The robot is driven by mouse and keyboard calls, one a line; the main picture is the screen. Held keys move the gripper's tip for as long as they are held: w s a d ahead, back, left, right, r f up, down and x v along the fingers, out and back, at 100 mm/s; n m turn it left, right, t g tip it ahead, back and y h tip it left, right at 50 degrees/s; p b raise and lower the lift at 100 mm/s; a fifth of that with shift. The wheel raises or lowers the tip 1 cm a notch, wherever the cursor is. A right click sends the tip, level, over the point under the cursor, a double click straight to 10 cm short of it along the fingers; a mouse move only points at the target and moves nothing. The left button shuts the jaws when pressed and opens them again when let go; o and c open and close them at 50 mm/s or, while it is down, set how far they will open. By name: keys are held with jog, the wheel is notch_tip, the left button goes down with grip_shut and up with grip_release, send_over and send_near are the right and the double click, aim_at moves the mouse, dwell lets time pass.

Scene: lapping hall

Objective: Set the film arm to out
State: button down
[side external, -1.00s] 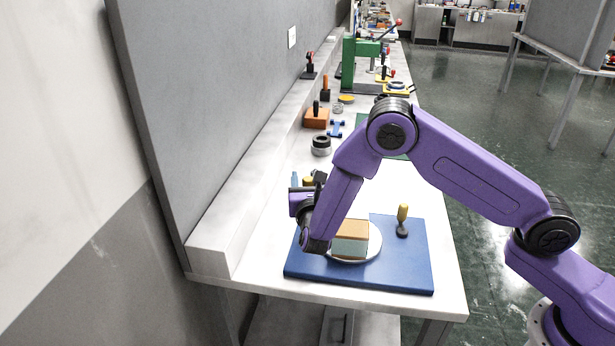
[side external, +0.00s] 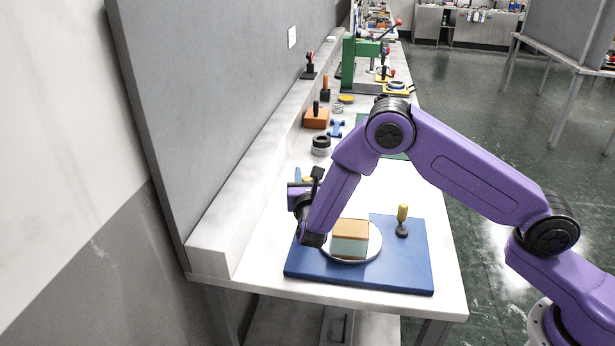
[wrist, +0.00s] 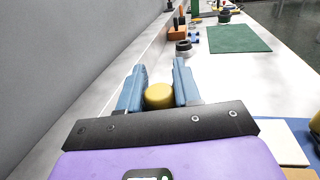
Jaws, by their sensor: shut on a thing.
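My gripper (side external: 302,177) is at the left rear of the blue base board (side external: 410,275), with its wrist low over the board. In the wrist view its two blue fingers (wrist: 160,75) are shut around a rounded yellow knob (wrist: 158,96). A bit of this yellow knob also shows in the side view (side external: 307,180). I cannot tell what the knob is fixed to; its lower part is hidden. A second yellow handle (side external: 403,213) on a dark foot stands upright at the board's right rear; I cannot tell which of them belongs to the film arm.
A tan-topped, pale blue-green block (side external: 350,240) sits on a white round plate (side external: 373,250) on the board. Beyond are a dark ring (side external: 321,145), an orange box (side external: 316,120), a green mat (wrist: 240,39) and a green press (side external: 348,62). A grey wall panel (side external: 240,90) bounds the left.

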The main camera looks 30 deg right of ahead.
jog(key=shift+w+a+m+g+h, duration=0.35)
jog(key=shift+w+m+g+h, duration=0.45)
jog(key=shift+m+g+h, duration=0.45)
jog(key=shift+w+a+m+g+h, duration=0.35)
jog(key=shift+w+m+g+h, duration=0.4)
jog(key=shift+m+g+h, duration=0.55)
jog(key=shift+w+a+m+g+h, duration=0.35)
jog(key=shift+w+m+g+h, duration=0.55)
jog(key=shift+g, duration=0.65)
jog(key=shift+w+m+g+h, duration=0.25)
jog(key=shift+m+g, duration=0.15)
jog(key=shift+m, duration=0.05)
jog(key=c, duration=0.9)
grip_release()
jog(key=shift+o, duration=0.2)
jog(key=shift+v, duration=2.5)
notch_tip(320, 180, up, 7)
jog(key=shift+r, duration=0.1)
